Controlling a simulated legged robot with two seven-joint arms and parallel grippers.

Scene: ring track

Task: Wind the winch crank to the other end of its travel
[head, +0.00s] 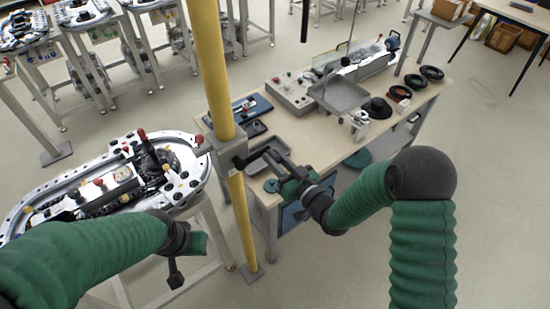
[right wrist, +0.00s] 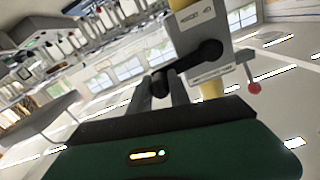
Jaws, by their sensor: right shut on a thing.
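The winch is a grey box (head: 228,152) on a yellow post (head: 213,75); it also shows in the right wrist view (right wrist: 190,35). Its black crank arm (right wrist: 192,62) slants down to the left from the hub to a dark handle (right wrist: 159,82). A small lever with a red ball (right wrist: 254,88) hangs at the box's right side there. My right gripper (head: 275,158) is shut on the crank handle, to the right of the box; the fingers partly hide the grip. My left gripper (head: 181,265) is low, left of the post, apart from the winch; its jaw opening is unclear.
A ring track (head: 105,180) on a stand lies left, close to my left arm.

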